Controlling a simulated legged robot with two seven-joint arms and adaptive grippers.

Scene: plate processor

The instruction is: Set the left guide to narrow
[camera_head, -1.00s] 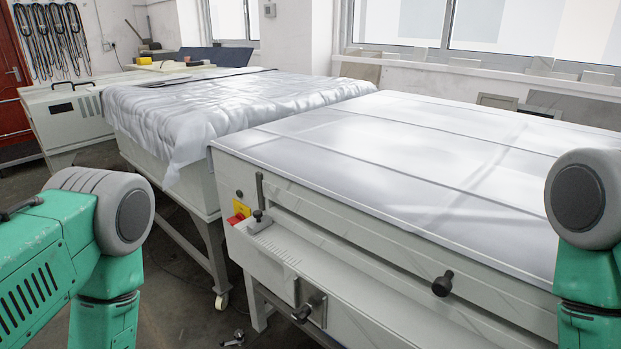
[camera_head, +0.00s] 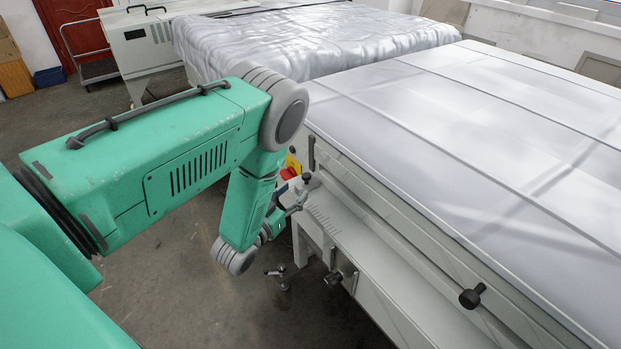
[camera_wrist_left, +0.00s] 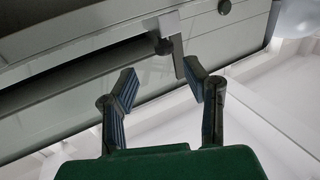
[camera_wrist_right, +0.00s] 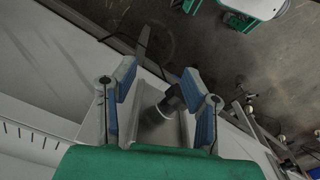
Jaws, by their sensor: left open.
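The left guide (camera_head: 312,184), a small light block with a black knob, sits at the left end of the machine's front ledge, beside tick marks. In the left wrist view, a black knob on a pale block (camera_wrist_left: 170,24) lies just beyond the fingertips. My left gripper (camera_head: 293,197) is close to the guide, partly hidden by my arm. The left wrist view shows its fingers (camera_wrist_left: 159,76) open and empty. My right gripper (camera_wrist_right: 158,80) is outside the head view; its fingers are open. A black knob (camera_wrist_right: 173,98) shows between them; contact is unclear.
The pale machine (camera_head: 470,130) fills the right side. Another black knob (camera_head: 472,296) projects from its front, and a lower knob (camera_head: 333,277) sits below the ledge. A covered table (camera_head: 330,45) stands behind. Open floor (camera_head: 190,300) lies at the lower left.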

